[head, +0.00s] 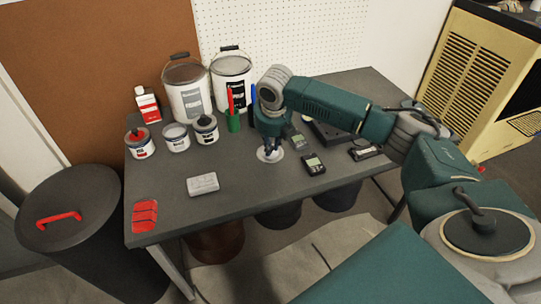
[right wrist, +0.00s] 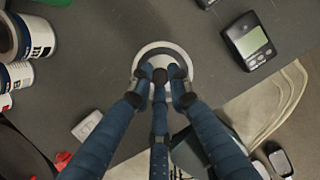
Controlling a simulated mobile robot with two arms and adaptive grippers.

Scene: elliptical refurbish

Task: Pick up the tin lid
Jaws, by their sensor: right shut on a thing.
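The tin lid (head: 263,157) is a small round white disc at the table's front middle. In the right wrist view the tin lid (right wrist: 164,45) shows a pale rim and a grey inner ring. My right gripper (head: 270,150) points down from above onto it. In the right wrist view the fingers of my right gripper (right wrist: 161,78) come together over the lid and are shut on it. The fingers hide part of the lid. I cannot tell whether the lid touches the table. My left gripper is not in view.
The dark table (head: 240,172) holds paint cans (head: 187,95), smaller tins (head: 176,138), a green pen cup (head: 233,122) and a black meter (head: 313,164) close right of the lid. A pale box (head: 203,184) and red pad (head: 145,216) lie left. A lidded bin (head: 70,205) stands beside the table.

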